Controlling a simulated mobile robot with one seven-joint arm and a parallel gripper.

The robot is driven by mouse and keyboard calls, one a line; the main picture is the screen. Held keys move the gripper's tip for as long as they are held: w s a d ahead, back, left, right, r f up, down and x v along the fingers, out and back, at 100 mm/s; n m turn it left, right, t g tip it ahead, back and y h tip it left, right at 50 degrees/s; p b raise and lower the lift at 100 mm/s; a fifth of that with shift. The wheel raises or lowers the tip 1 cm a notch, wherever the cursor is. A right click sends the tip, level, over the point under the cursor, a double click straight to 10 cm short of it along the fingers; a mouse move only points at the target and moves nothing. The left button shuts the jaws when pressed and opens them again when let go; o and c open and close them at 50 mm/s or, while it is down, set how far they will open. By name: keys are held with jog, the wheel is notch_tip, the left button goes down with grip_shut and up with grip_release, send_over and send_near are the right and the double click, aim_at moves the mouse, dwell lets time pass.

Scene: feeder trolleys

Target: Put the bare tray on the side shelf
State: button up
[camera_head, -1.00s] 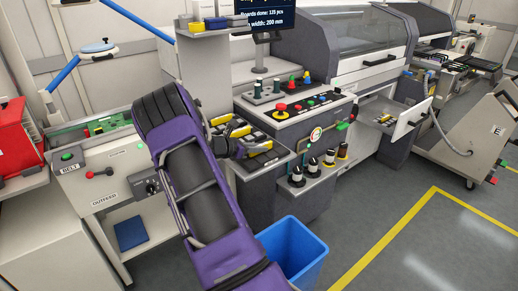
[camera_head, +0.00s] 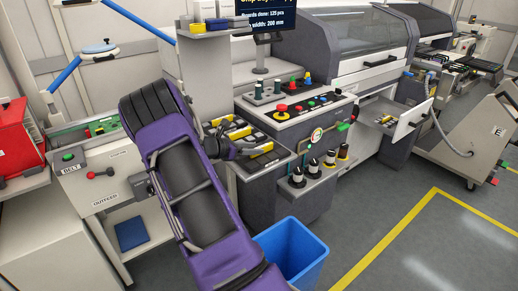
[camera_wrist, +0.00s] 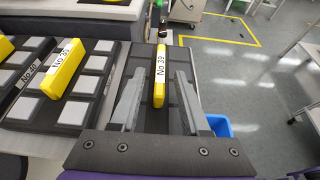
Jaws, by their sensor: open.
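A dark tray (camera_wrist: 149,68) with empty-looking dark recesses and an upright yellow handle (camera_wrist: 159,88), labelled "No 39", lies under my gripper (camera_wrist: 158,76) in the wrist view. My gripper is open, with one finger on each side of that handle; I cannot tell whether they touch it. Two trays to its left hold grey pads: the nearer-middle one (camera_wrist: 93,63) and the far-left one (camera_wrist: 22,48), both with yellow handles. In the head view my gripper (camera_head: 262,149) is over the right end of the tray row, and my arm hides part of it. Which surface is the side shelf is unclear.
A control panel (camera_head: 300,120) with buttons and knobs rises behind the trays. A blue bin (camera_head: 292,250) stands on the floor below. An open flap (camera_head: 411,118) juts out at right.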

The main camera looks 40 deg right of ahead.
jog(key=v, duration=0.8)
jog(key=shift+a+r, duration=0.15)
jog(key=shift+a, duration=0.15)
